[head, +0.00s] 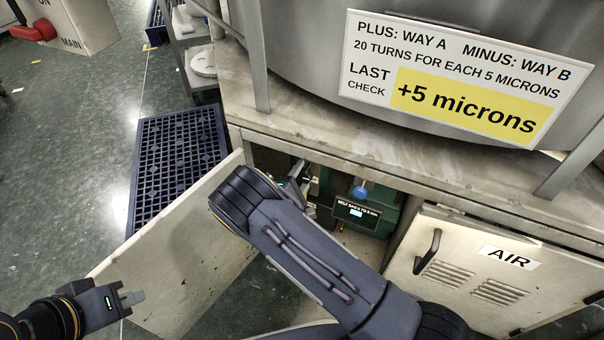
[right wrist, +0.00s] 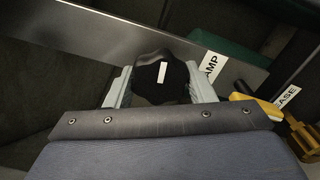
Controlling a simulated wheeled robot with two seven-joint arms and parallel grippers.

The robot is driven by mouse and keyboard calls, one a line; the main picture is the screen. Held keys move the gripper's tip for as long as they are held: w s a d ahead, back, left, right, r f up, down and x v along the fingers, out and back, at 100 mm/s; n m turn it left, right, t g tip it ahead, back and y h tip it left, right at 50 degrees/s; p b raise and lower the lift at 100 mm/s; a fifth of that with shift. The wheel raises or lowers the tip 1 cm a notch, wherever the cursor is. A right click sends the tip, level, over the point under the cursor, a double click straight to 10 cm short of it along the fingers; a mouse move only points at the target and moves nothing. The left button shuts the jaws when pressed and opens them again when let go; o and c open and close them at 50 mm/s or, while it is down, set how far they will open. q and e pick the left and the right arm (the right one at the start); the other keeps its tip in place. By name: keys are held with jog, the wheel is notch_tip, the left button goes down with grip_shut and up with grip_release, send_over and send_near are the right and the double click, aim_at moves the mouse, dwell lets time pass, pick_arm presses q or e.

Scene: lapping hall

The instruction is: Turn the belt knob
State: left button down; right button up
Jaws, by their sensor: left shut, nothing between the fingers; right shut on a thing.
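My right arm reaches into the open cabinet, its gripper (head: 298,188) partly hidden by my own arm in the head view. In the right wrist view my right gripper (right wrist: 162,90) is shut on a black lobed knob (right wrist: 175,88) with an upright white mark. The knob sits at a grey metal plate (right wrist: 95,35), beside a label ending in "AMP" (right wrist: 211,65). I cannot tell whether this is the belt knob. A small panel (head: 357,212) reading "BELT SAG" with a lit display stands inside the cabinet, below a blue round part (head: 360,193). My left gripper (head: 128,297) is shut and empty.
The cabinet door (head: 180,240) stands open at the left, near my left gripper. A closed "AIR" door (head: 490,265) is at the right. A yellow handle (right wrist: 262,104) lies right of the gripped knob, by a label ending in "EASE" (right wrist: 287,98). The sign (head: 465,85) reads +5 microns.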

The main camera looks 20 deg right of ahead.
jog(key=shift+f+n, duration=0.1)
jog(key=shift+n, duration=1.9)
jog(key=shift+p, duration=0.3)
jog(key=o, duration=1)
jog(key=p+v, duration=0.1)
jog(key=v, duration=0.6)
jog(key=shift+s+a+p, duration=0.2)
jog(key=shift+s+p, duration=0.15)
jog(key=shift+s, duration=0.05)
